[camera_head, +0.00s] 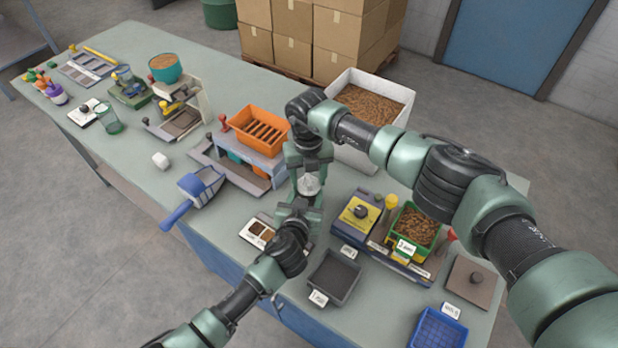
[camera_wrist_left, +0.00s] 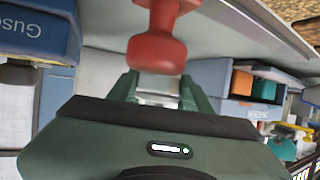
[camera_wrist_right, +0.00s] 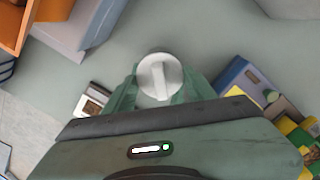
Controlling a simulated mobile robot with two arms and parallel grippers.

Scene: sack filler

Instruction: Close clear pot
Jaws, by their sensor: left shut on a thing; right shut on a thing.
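The clear pot (camera_head: 309,185) is held above the table between my two grippers, which meet one above the other in the head view. My left gripper (camera_head: 302,204) is below and shut on the pot. A pale clear part of the pot shows between its fingers in the left wrist view (camera_wrist_left: 158,97). My right gripper (camera_head: 309,165) is above, pointing down, shut on a round white lid with a raised bar (camera_wrist_right: 159,76). The lid is hidden in the head view by my right gripper. Whether the lid touches the pot's rim I cannot tell.
An orange slotted bin (camera_head: 258,130) stands left of my grippers. A blue scoop (camera_head: 193,194) lies farther left. A yellow-topped scale (camera_head: 358,215), a green tub of brown pellets (camera_head: 412,228) and a dark tray (camera_head: 334,277) are to the right. A red knob (camera_wrist_left: 157,52) is close in the left wrist view.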

